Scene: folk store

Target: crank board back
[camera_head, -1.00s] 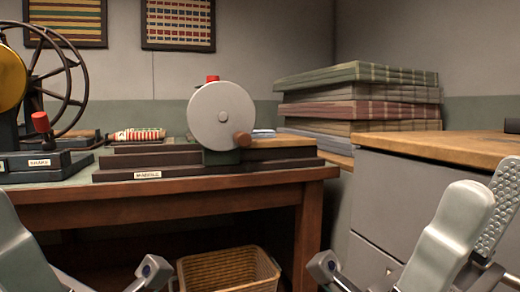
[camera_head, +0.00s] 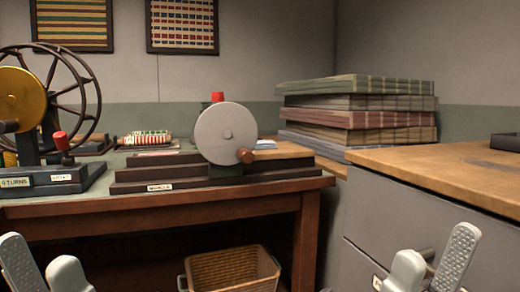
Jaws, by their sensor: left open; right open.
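The mangle stands on the dark wooden table (camera_head: 190,206), with a label reading MANGLE on its stepped dark base (camera_head: 215,183). Its round grey crank disc (camera_head: 215,125) faces me, with a wooden crank knob (camera_head: 245,156) at lower right. A red knob (camera_head: 217,97) sits on top behind the disc. A light wooden board (camera_head: 284,151) shows partly right of the disc; the rest is hidden. My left gripper (camera_head: 45,268) is open and empty at the bottom left. My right gripper (camera_head: 430,265) is open and empty at the bottom right. Both are apart from the mangle.
A spoked wheel device (camera_head: 79,90) with a brass disc and red-knobbed lever stands at left. A striped roll (camera_head: 145,138) lies behind. A stack of folded cloths (camera_head: 360,120) stands back right, beside a wood-topped grey cabinet (camera_head: 420,168). A wicker basket (camera_head: 232,270) sits below the table.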

